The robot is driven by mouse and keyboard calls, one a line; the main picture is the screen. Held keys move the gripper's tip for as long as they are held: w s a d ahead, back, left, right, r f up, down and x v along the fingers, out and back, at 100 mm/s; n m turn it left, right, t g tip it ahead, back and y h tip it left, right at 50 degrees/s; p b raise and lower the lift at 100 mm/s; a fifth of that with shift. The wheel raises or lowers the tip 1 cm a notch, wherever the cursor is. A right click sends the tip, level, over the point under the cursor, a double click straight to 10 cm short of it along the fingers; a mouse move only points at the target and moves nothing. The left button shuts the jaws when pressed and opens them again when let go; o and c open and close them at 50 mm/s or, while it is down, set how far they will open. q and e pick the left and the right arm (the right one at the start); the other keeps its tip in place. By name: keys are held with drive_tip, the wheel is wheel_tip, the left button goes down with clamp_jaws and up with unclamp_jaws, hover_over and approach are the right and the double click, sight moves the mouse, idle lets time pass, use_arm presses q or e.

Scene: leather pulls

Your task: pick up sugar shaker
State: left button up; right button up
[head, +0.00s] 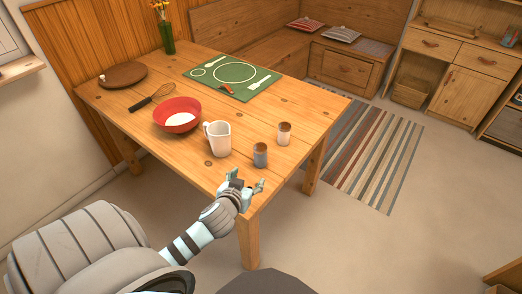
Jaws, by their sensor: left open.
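Two small shakers stand upright near the table's front right corner. One is a white shaker with a brown top (284,134), and the other is a blue-grey shaker with a brownish top (260,155). I cannot tell from their looks which one holds sugar. My left gripper (248,181) is open and empty at the table's front edge, just in front of the blue-grey shaker and apart from it. The white shaker stands farther back and to the right. My right gripper is not in view.
A white jug (218,139) stands left of the shakers. The wooden table (305,113) is clear right of the shakers.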

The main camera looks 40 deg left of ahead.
sight(258, 157)
use_arm(q)
drive_tip(key=w, duration=0.1)
drive_tip(key=w+a, duration=0.1)
drive_tip(key=w+r+t, duration=0.1)
drive_tip(key=shift+w+a, duration=0.25)
drive_tip(key=b+x, duration=0.3)
drive_tip(key=x, duration=0.9)
drive_tip(key=shift+a+f+b, duration=0.2)
drive_tip(key=shift+a+b, duration=0.05)
drive_tip(key=shift+b, duration=0.1)
drive_tip(key=shift+r, duration=0.1)
drive_tip(key=c, duration=1.3)
drive_tip(key=shift+c, duration=0.2)
drive_tip(key=shift+r, duration=0.1)
